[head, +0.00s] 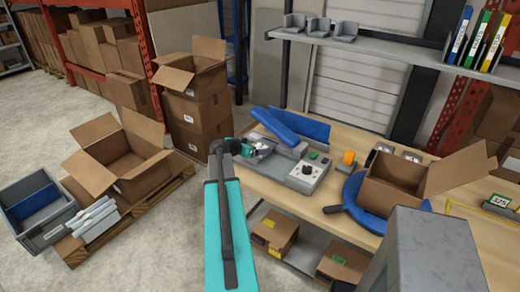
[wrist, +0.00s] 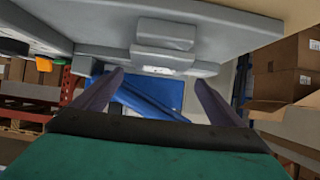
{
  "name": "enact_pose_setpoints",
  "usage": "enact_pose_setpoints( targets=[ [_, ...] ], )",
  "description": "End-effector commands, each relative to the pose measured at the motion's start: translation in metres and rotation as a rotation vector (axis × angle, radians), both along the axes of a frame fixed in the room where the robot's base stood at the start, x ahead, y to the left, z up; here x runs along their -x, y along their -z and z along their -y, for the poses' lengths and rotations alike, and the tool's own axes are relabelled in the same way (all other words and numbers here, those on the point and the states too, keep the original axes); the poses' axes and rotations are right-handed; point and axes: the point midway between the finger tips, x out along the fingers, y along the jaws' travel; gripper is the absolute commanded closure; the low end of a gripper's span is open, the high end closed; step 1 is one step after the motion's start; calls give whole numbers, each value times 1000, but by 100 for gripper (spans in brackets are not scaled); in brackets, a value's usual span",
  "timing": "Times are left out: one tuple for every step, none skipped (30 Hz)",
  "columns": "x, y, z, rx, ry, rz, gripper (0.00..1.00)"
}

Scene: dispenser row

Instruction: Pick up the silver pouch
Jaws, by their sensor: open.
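My gripper (head: 262,148) is at the left end of the grey dispenser (head: 300,176), beside its sloping blue chute (head: 280,127). In the wrist view my gripper (wrist: 160,98) has its two dark fingers spread wide, with no object clearly held between them. Beyond the fingers are a blue panel (wrist: 150,92) and the dispenser's grey parts (wrist: 165,35). A small pale patch shows by the fingers in the head view, but I cannot tell whether it is the silver pouch. No pouch is clear in the wrist view.
Several pale flat packs (head: 94,217) lie by a grey tote (head: 34,212) at left. An open carton (head: 120,158) sits on a pallet. On the bench (head: 262,187), an orange item (head: 348,158) and another open carton (head: 395,186) stand right of the dispenser. A shelf (head: 375,48) hangs above.

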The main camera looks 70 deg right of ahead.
Motion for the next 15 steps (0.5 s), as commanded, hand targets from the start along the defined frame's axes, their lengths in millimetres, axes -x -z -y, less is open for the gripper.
enact_pose_setpoints(
  targets=[
    [0, 0, 0, 0, 0, 0, 8],
    [0, 0, 0, 0, 0, 0, 8],
    [0, 0, 0, 0, 0, 0, 8],
    [0, 0, 0, 0, 0, 0, 8],
    [0, 0, 0, 0, 0, 0, 8],
    [0, 0, 0, 0, 0, 0, 8],
    [0, 0, 0, 0, 1, 0, 8],
    [1, 0, 0, 0, 1, 0, 8],
    [1, 0, 0, 0, 1, 0, 8],
    [1, 0, 1, 0, 1, 0, 8],
    [1, 0, 2, 0, 1, 0, 8],
    [1, 1, 3, 0, 1, 0, 8],
    [1, 1, 4, 0, 1, 0, 8],
    [1, 1, 6, 0, 2, -1, 8],
    [2, 2, 8, 0, 1, -2, 8]
  ],
)
